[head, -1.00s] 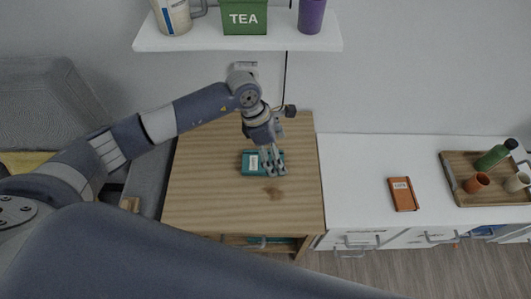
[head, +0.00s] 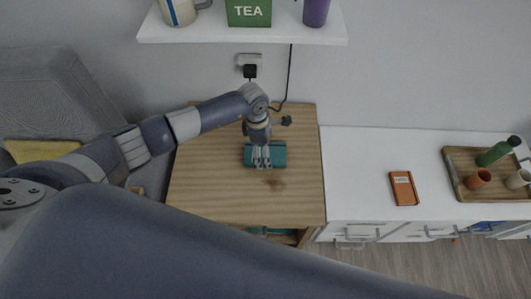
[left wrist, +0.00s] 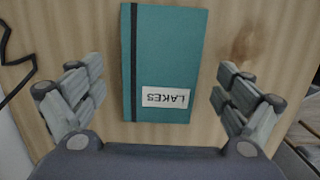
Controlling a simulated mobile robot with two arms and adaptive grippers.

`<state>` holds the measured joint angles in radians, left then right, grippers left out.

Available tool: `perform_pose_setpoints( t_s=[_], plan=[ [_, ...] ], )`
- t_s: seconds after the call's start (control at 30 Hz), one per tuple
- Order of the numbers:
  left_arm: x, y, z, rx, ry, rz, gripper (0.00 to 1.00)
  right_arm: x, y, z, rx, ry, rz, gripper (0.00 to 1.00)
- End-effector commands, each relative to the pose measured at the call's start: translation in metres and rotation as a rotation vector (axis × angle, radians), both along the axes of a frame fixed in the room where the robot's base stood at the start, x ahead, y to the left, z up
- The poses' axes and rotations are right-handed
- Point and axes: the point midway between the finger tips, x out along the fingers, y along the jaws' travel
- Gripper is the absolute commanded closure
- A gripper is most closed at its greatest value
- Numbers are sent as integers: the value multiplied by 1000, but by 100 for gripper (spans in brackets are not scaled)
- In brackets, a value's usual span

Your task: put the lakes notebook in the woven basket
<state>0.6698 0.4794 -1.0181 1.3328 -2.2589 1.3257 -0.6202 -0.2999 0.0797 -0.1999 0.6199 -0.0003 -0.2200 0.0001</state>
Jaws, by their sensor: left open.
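The lakes notebook (head: 279,155) is teal and lies flat on the wooden table. In the left wrist view the notebook (left wrist: 166,58) shows a dark band near its left edge and a white label reading LAKES, upside down. My left gripper (head: 261,165) points down over the notebook and covers part of it in the head view. In the left wrist view my left gripper (left wrist: 156,92) is open, its fingers on either side of the notebook and apart from it. My right gripper is not in view. I see no woven basket for certain.
An orange notebook (head: 403,188) lies on the white cabinet (head: 350,165) to the right. A wooden tray (head: 462,188) there holds a green bottle (head: 494,154) and cups. A shelf (head: 240,36) overhangs the back. A black cable (head: 290,80) hangs behind the table (head: 215,195).

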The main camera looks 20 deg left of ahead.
Motion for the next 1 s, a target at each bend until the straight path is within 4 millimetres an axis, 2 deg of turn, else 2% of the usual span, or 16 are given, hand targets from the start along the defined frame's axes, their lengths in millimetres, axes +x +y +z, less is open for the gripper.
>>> perform_pose_setpoints(
  t_s=[0.1, 0.33, 0.37, 0.57, 1.0],
  plan=[
    [0, -1, -10, -1, 1, 0, 6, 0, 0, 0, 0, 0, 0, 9],
    [0, -1, -11, -1, 0, 0, 6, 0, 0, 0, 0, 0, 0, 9],
    [0, -1, -11, -1, 0, 0, 10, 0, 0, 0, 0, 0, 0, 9],
    [0, -1, -11, -1, 0, 0, 56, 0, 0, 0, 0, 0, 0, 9],
    [0, -1, -8, -1, -1, -1, 57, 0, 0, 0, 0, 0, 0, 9]
  ],
)
